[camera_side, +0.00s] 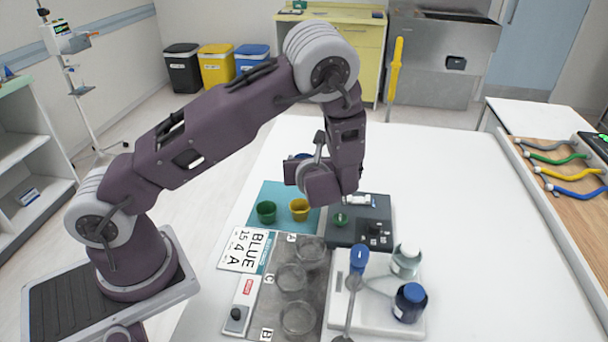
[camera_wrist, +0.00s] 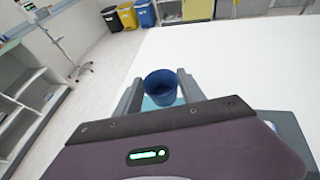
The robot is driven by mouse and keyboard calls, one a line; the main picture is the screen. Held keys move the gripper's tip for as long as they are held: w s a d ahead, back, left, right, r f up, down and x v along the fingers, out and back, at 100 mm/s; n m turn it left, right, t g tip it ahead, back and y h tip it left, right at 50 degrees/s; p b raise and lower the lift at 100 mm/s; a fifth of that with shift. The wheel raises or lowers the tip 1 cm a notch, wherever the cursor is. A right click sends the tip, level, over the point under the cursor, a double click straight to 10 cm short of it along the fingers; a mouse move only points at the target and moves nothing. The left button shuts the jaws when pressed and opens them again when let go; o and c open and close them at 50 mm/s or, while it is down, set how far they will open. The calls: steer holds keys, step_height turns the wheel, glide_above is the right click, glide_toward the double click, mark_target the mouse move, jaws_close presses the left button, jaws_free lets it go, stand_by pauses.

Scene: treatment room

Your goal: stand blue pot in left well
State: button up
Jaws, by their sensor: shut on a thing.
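The blue pot (camera_wrist: 160,86) sits between the two fingers of my gripper (camera_wrist: 159,92) in the wrist view, its open top showing. Three round clear wells stand in a grey plate (camera_side: 268,300): the well by letter A (camera_side: 311,252), the well by C (camera_side: 291,279) and the well by B (camera_side: 298,318). All three look empty.
A green pot (camera_side: 266,212) and a yellow pot (camera_side: 299,210) stand on the teal mat (camera_side: 262,191). A black device (camera_side: 375,212), a dark blue bottle (camera_side: 410,303) and a pale bottle (camera_side: 405,261) stand right of the plate.

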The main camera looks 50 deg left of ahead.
steer(key=s+d+f+m+t+h, duration=0.1)
steer(key=s+d+m+t+h, duration=0.1)
steer(key=s+d, duration=0.45)
steer(key=s+d+f+m+t+h, duration=0.1)
steer(key=s+d+m+t, duration=0.15)
steer(key=d, duration=0.65)
steer(key=shift+s+f, duration=0.2)
steer(key=shift+f, duration=1.2)
steer(key=shift+s+f, duration=0.15)
steer(key=shift+f, duration=1.25)
steer(key=shift+f, duration=0.6)
steer(key=o, duration=1)
steer(key=shift+o, duration=0.2)
steer(key=shift+r+v, duration=0.2)
steer(key=shift+v, duration=5.3)
